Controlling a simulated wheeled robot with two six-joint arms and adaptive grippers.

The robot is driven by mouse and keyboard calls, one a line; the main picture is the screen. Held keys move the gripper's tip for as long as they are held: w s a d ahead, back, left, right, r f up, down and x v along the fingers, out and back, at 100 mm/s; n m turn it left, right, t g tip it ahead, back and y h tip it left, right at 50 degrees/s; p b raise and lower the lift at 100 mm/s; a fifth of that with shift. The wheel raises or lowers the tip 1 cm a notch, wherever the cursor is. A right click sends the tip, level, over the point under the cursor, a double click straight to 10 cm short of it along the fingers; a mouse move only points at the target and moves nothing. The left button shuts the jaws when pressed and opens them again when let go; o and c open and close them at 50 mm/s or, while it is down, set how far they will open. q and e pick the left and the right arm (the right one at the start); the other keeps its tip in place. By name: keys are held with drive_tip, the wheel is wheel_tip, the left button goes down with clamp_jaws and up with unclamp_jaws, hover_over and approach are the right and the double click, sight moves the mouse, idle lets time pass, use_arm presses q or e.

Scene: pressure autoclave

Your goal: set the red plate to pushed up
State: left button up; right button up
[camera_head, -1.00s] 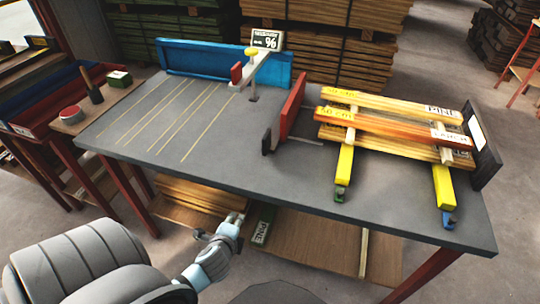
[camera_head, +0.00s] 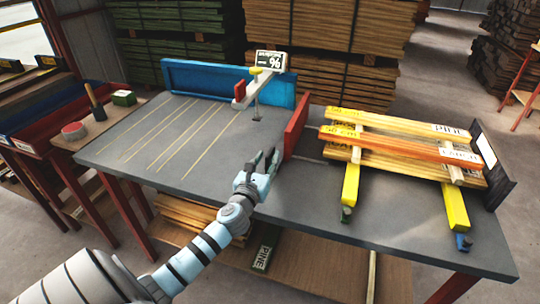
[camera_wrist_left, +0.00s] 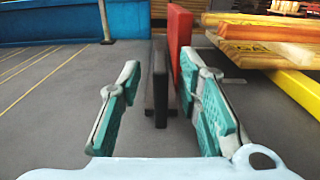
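The red plate (camera_head: 296,124) stands upright on the dark grey table, left of the stacked boards. In the left wrist view the red plate (camera_wrist_left: 181,48) rises behind a black upright piece (camera_wrist_left: 160,84). My left gripper (camera_head: 265,158) is over the table, just left of and in front of the red plate. In the left wrist view my left gripper (camera_wrist_left: 163,108) is open and empty. The black piece shows between its fingers, farther ahead, with gaps on both sides. The gripper partly covers the black piece in the head view. My right gripper is not in view.
Yellow and orange boards (camera_head: 400,140) lie on two yellow bars (camera_head: 350,190) at the right. A blue fence (camera_head: 215,82) runs along the back left, with a white arm bearing a sign (camera_head: 269,61). The lined table area (camera_head: 165,135) at left is clear.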

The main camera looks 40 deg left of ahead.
sight(270, 151)
use_arm(q)
drive_tip(key=x, duration=0.3)
drive_tip(key=shift+w, duration=0.15)
drive_tip(key=shift+c, duration=0.2)
clamp_jaws()
